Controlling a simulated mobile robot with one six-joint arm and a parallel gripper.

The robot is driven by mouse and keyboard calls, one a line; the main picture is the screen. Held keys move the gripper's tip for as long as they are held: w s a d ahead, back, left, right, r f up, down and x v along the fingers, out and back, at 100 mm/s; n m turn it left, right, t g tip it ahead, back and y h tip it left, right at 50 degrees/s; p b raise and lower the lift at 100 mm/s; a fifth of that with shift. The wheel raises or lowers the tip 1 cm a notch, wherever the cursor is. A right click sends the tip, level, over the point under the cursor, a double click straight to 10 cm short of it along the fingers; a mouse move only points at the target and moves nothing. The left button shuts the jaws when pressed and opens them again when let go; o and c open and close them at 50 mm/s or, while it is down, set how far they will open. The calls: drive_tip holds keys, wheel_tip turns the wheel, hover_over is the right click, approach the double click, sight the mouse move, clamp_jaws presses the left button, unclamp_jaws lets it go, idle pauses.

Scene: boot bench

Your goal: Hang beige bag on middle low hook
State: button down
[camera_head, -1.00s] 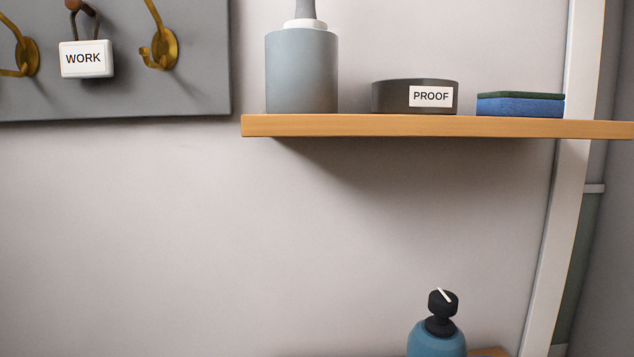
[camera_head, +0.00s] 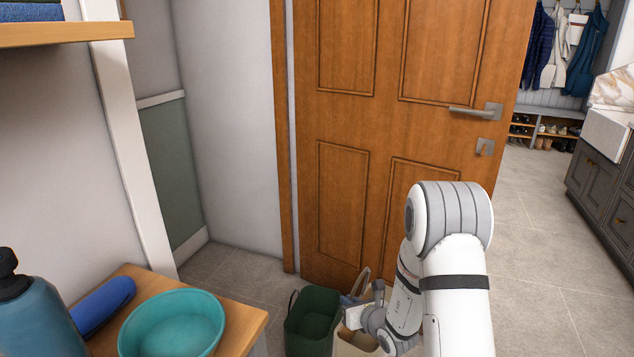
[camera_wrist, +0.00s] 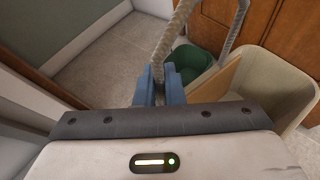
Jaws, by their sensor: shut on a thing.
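The beige bag (camera_head: 352,345) stands low near the door in the head view, partly hidden by my arm. In the wrist view its open top (camera_wrist: 275,90) is at the right, with a thick rope handle (camera_wrist: 173,32) arching up in front of my fingers. My gripper (camera_wrist: 158,78) has its blue fingers close together, shut on the rope handle. In the head view the gripper is small and mostly hidden behind my wrist.
A green basket (camera_head: 313,310) stands left of the bag, also seen in the wrist view (camera_wrist: 190,62). A wooden door (camera_head: 390,110) is behind. A bench with a teal bowl (camera_head: 172,325), a blue bottle (camera_head: 40,320) and a blue roll (camera_head: 103,305) is at left. Floor (camera_head: 560,250) is clear at right.

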drive_tip(key=s+d+r+p, duration=0.1)
drive_tip(key=d+r+p, duration=0.1)
drive_tip(key=r+p, duration=0.6)
drive_tip(key=s+d+r+p, duration=0.2)
drive_tip(key=r+p, duration=0.6)
drive_tip(key=p, duration=0.1)
drive_tip(key=s+d+r+p, duration=0.2)
drive_tip(key=r+p, duration=0.7)
drive_tip(key=shift+s+d+n+y, duration=0.15)
drive_tip(key=shift+s+n+y, duration=0.1)
drive_tip(key=shift+n+y, duration=0.05)
idle(0.4)
wheel_tip(320, 180, up, 12)
drive_tip(key=w+m+h, duration=0.2)
drive_tip(key=shift+w+t+h, duration=0.2)
drive_tip(key=shift+t+h, duration=0.1)
drive_tip(key=shift+t, duration=0.1)
drive_tip(key=shift+s+f, duration=0.1)
drive_tip(key=shift+s, duration=0.05)
